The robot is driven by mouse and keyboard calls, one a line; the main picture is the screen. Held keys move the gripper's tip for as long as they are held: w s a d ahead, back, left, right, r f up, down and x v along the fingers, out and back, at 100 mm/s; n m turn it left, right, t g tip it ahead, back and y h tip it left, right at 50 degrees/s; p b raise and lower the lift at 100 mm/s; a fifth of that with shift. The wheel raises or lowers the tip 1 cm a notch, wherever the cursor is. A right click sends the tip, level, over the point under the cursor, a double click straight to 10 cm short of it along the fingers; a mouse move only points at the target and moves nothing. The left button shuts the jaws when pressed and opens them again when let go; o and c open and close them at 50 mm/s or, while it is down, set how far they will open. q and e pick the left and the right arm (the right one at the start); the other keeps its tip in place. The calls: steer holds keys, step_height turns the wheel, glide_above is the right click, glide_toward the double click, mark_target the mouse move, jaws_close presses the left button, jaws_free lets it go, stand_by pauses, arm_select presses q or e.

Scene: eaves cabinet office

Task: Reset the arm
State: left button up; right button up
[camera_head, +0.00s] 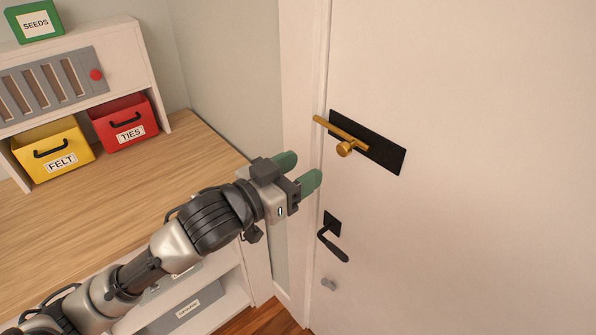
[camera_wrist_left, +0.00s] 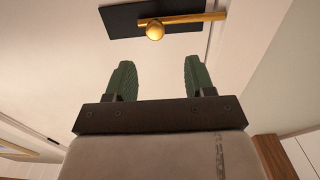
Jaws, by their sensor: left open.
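My left arm reaches in from the lower left in the head view. Its gripper (camera_head: 298,171) has green fingertips, spread apart with nothing between them. It is in front of the wall beside the white door (camera_head: 470,130), left of a brass lever (camera_head: 341,133) on a black plate (camera_head: 385,154). In the left wrist view the gripper (camera_wrist_left: 157,78) is also open and empty. The brass lever (camera_wrist_left: 190,18) and its round knob show beyond the fingertips, apart from them. My right gripper is in neither view.
A wooden worktop (camera_head: 120,205) lies left of the door under the arm. A black door handle (camera_head: 335,248) sits below the brass lever.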

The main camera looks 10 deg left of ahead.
arm_select(q)
steer(key=w+a+f+n+y, duration=0.2)
steer(key=w+a+f+y, duration=0.15)
steer(key=f, duration=0.55)
steer(key=w+a+f+n+y, duration=0.1)
steer(key=w+a+f+y, duration=0.2)
steer(key=f, duration=0.6)
steer(key=s+a+f+n+g+y, duration=0.1)
steer(key=s+a+f+g, duration=0.15)
steer(key=f, duration=0.95)
steer(key=s+a+f+n+g+y, duration=0.1)
steer(key=s+a+f+g, duration=0.2)
steer(key=f, duration=0.9)
steer(key=s+a+f+g+y, duration=0.1)
steer(key=s+a+f+g, duration=0.1)
steer(key=s+f, duration=0.7)
steer(key=s+a+f+g+y, duration=0.1)
steer(key=s+f+g, duration=0.1)
steer(key=s+f, duration=0.7)
steer(key=s+d+f+g, duration=0.1)
steer(key=s+f, duration=0.3)
steer(key=s, duration=0.8)
steer(key=s+f+g, duration=0.3)
steer(key=s+f, duration=0.1)
steer(key=s, duration=0.7)
steer(key=shift+s+d+f+b, duration=0.25)
steer(key=shift+s+d+b, duration=0.1)
